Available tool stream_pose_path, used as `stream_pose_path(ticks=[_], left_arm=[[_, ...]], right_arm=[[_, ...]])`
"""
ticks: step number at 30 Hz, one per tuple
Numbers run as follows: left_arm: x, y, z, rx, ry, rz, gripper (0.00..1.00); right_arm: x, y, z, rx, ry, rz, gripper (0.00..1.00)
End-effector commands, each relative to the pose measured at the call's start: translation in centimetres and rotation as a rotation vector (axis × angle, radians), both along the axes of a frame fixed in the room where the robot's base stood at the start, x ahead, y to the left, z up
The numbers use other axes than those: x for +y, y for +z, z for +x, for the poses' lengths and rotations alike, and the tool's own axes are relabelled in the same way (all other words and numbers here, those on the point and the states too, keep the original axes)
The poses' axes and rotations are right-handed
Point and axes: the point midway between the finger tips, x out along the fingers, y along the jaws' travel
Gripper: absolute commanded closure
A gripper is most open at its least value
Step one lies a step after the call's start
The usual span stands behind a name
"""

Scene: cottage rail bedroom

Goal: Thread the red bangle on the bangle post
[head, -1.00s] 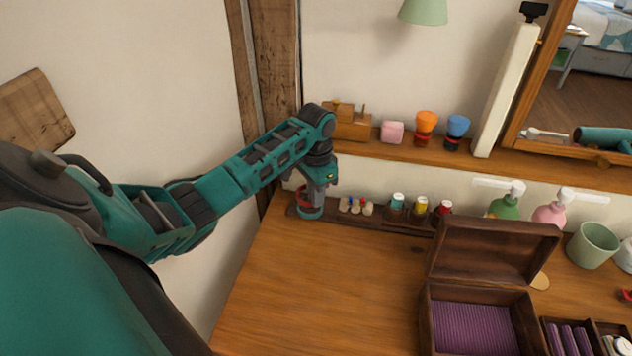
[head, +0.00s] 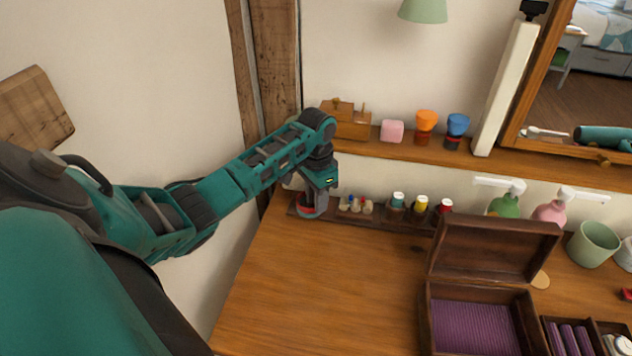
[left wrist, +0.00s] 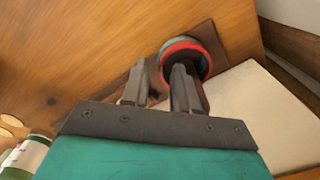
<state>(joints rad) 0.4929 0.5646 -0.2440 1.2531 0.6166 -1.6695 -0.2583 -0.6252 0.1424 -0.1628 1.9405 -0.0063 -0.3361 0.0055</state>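The red bangle (left wrist: 192,46) lies over a grey-teal ring on a dark wooden base (left wrist: 214,40) in the left wrist view. In the head view the red bangle (head: 305,212) shows as a small red arc at the left end of the dark rack (head: 328,218). My left gripper (left wrist: 162,66) is at the bangle with its fingers apart; one finger overlaps the ring's opening and the other is outside its rim. In the head view my left gripper (head: 313,197) hides most of the bangle. The post is not clearly visible, so I cannot tell whether the bangle encircles it. My right gripper is out of view.
Small pegs and several capped bottles (head: 420,205) stand right of the bangle. A shelf (head: 365,150) with a wooden block, pink cube and orange and blue items is above. An open purple-lined box (head: 428,320) stands at right. The table's left front is clear.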

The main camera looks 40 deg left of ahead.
Motion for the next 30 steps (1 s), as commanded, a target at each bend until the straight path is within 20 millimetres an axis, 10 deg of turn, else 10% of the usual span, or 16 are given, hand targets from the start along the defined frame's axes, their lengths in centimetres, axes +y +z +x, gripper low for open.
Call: stream_pose_path(ticks=[14, 30], left_arm=[[0.5, 0.8, 0.2, -0.009, 0.007, 0.011, 0.64], [0.2, 11.0, 0.1, -0.008, 0.002, 0.007, 0.64]], right_arm=[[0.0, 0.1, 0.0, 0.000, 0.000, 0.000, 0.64], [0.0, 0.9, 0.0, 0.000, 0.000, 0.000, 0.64]])
